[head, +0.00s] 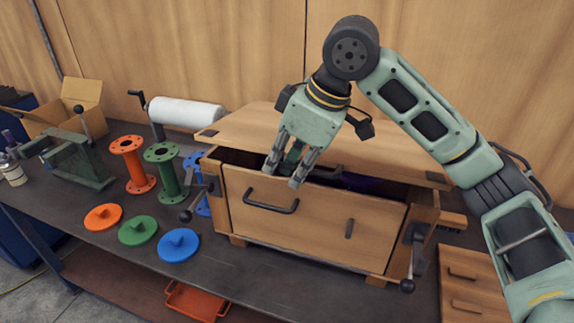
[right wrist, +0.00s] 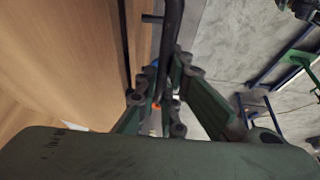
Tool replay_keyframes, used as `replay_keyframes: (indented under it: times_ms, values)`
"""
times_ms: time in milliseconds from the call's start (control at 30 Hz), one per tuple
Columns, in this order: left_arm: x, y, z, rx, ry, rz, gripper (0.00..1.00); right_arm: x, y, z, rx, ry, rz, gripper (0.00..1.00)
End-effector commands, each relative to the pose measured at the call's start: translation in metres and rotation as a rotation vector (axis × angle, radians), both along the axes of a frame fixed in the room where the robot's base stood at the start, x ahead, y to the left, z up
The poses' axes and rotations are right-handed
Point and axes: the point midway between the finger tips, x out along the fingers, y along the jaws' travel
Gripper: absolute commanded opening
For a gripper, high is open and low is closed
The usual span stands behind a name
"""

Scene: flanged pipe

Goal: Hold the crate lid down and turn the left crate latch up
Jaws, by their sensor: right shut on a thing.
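The wooden crate (head: 310,232) stands on the dark bench. Its lid (head: 245,127) is raised at the front, and a dark gap shows between it and the front panel. My right gripper (head: 285,176) reaches down at the middle of the lid's front edge. The left latch (head: 189,212) slants down at the crate's left front corner. The right latch (head: 409,284) hangs down. My left gripper is out of view.
Orange (head: 133,165), green (head: 166,172) and blue flanged pipes stand left of the crate. Orange, green and blue discs (head: 178,244) lie in front of them. A green vise (head: 80,157) and an open cardboard box (head: 85,98) are further left. Wooden drawers (head: 470,285) stand at the right.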

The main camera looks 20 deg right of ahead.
Motion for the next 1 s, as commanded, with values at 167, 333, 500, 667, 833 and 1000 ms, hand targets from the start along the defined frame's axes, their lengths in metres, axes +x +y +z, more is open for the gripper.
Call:
replay_keyframes:
  times_ms: [167, 333, 500, 667, 833, 1000]
  values:
    - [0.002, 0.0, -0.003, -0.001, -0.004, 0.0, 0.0, 0.0, -0.001, -0.006, -0.006, -0.008, -0.004, 0.0]
    - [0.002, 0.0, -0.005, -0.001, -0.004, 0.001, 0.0, 0.0, -0.001, -0.011, -0.013, -0.018, -0.005, 0.0]
    - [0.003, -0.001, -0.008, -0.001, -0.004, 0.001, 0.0, 0.0, -0.001, -0.016, -0.021, -0.027, -0.006, 0.0]
    - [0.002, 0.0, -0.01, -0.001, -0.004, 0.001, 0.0, 0.0, -0.001, -0.021, -0.027, -0.036, -0.006, 0.0]
    - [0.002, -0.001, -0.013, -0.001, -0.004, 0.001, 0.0, 0.0, -0.001, -0.027, -0.034, -0.046, -0.008, 0.0]
    - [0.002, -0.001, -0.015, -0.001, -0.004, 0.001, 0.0, 0.0, -0.002, -0.032, -0.041, -0.057, -0.009, 0.0]
